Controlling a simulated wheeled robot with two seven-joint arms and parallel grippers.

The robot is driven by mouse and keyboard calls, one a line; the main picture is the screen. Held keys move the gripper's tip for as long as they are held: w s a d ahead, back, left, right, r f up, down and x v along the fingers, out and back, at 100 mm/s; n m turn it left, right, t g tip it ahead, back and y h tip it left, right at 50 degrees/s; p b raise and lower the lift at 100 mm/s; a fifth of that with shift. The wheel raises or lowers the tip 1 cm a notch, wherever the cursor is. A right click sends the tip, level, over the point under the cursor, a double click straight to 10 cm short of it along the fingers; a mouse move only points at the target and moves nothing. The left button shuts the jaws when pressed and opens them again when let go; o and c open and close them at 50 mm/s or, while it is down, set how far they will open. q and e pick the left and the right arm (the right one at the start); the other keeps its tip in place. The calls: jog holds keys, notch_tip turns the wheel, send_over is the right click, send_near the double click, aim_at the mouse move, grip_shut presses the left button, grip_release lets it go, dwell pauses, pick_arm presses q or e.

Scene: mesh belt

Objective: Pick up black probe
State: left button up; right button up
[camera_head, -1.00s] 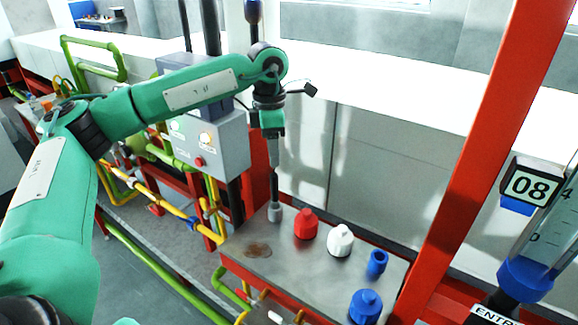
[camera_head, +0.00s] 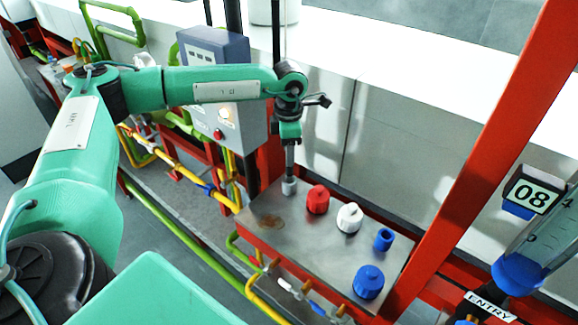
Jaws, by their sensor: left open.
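My left gripper (camera_head: 289,173) points straight down over the left back part of a metal-topped bench (camera_head: 325,250). Its grey fingers are open and end just above a small grey-white holder (camera_head: 289,187) standing on the bench. The black probe stands upright at this holder in the earlier frame. Now the fingers are around or in front of it and hide almost all of it. I cannot tell whether they touch it. My right gripper is out of view.
A red bottle (camera_head: 318,200), a white bottle (camera_head: 349,217), a small blue cap (camera_head: 383,239) and a larger blue bottle (camera_head: 368,282) stand right of the holder. A control box (camera_head: 222,100) stands behind left. A red slanted beam (camera_head: 480,150) is at right.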

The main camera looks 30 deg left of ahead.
aim_at(289, 171)
pick_arm(q)
notch_tip(289, 171, down, 3)
jog(key=shift+w+p, duration=0.15)
jog(key=shift+p, duration=0.3)
jog(key=shift+c, duration=0.5)
grip_shut()
jog(key=shift+r, duration=0.15)
